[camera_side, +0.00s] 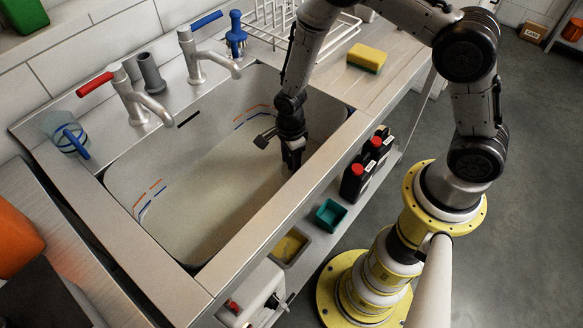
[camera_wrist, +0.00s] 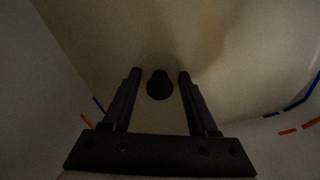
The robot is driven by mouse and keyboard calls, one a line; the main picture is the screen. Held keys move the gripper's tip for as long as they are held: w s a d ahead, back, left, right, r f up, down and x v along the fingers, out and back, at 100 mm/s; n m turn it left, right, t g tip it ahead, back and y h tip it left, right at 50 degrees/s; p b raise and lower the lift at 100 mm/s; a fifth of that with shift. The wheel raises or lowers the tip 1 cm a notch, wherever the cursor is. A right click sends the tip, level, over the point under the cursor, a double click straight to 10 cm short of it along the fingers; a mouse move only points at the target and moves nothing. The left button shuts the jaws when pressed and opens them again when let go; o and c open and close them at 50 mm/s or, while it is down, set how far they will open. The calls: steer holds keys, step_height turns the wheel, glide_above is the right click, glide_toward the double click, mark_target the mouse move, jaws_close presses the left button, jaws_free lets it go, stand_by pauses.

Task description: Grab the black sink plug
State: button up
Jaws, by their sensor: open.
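The black sink plug (camera_wrist: 160,86) shows in the wrist view as a small dark rounded shape against the beige inside of the sink (camera_side: 185,195). It lies ahead of my gripper, between the lines of the two fingers, with a gap on each side. My gripper (camera_side: 292,158) is open and points down into the sink's right end in the side view. Its two fingers (camera_wrist: 160,74) are apart in the wrist view, and nothing is held. The plug cannot be made out in the side view. Whether the fingertips are level with it is unclear.
Sink walls with red and blue marks surround my gripper. A red-handled tap (camera_side: 130,95) and a blue-handled tap (camera_side: 205,55) stand on the back rim. A yellow sponge (camera_side: 367,57) lies on the right counter. Black bottles (camera_side: 357,178) stand below the front edge.

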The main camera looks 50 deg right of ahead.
mark_target(291, 160)
steer(key=shift+f, duration=0.25)
jaws_close()
step_height(291, 160, up, 10)
steer(key=shift+r, duration=0.1)
stand_by(0.6)
